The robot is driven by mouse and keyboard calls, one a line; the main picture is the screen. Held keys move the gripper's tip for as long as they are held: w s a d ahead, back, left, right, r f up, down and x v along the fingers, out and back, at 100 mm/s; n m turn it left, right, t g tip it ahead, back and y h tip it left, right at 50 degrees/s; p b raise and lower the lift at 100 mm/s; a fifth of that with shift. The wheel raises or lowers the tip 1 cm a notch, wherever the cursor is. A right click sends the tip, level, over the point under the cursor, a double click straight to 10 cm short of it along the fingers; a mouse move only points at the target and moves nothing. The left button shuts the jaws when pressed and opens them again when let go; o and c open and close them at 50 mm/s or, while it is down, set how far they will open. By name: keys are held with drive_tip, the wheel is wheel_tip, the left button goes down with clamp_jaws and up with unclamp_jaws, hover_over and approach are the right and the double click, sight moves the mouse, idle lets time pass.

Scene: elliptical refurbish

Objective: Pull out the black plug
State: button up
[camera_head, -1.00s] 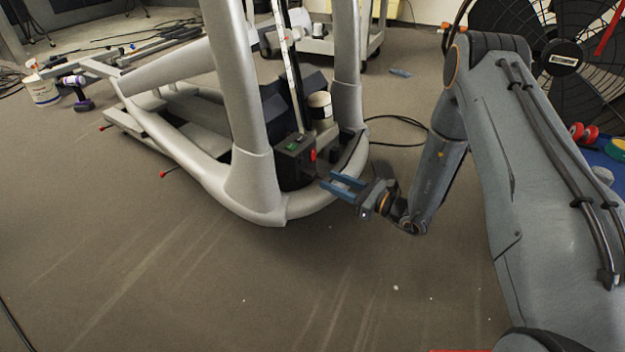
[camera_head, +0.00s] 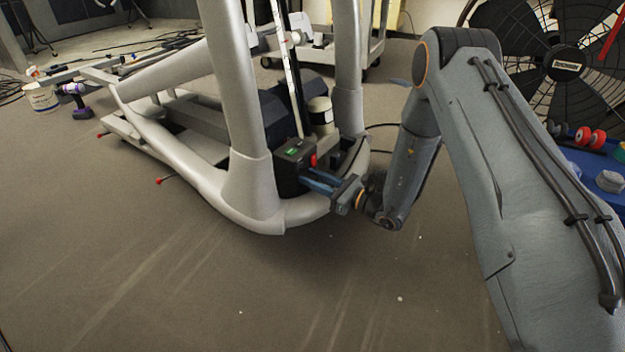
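My gripper (camera_head: 322,182) has its two blue fingers apart, one above the other, pointing left. It is low at the front end of the grey elliptical machine (camera_head: 255,190), between the machine's frame tube and my arm. Its fingertips are at or very close to the right side of a black box (camera_head: 291,165) with a green patch on top and a red part (camera_head: 313,160) on its right edge. I cannot tell whether the fingers touch the box. The black plug cannot be made out; it may be hidden by the fingers or too small to tell from the dark box.
A white cylinder (camera_head: 320,115) stands behind the box, inside the frame. A black fan (camera_head: 550,60) and a blue tray (camera_head: 597,178) with red weights are at the right. A black cable (camera_head: 383,126) lies behind my arm. The floor in front is clear.

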clamp_jaws()
drive_tip(key=shift+p+v, duration=0.9)
drive_tip(key=shift+v, duration=0.1)
drive_tip(key=shift+s+d+f, duration=0.1)
drive_tip(key=shift+d, duration=0.1)
drive_tip(key=shift+o, duration=1.5)
unclamp_jaws()
drive_tip(key=shift+d, duration=0.2)
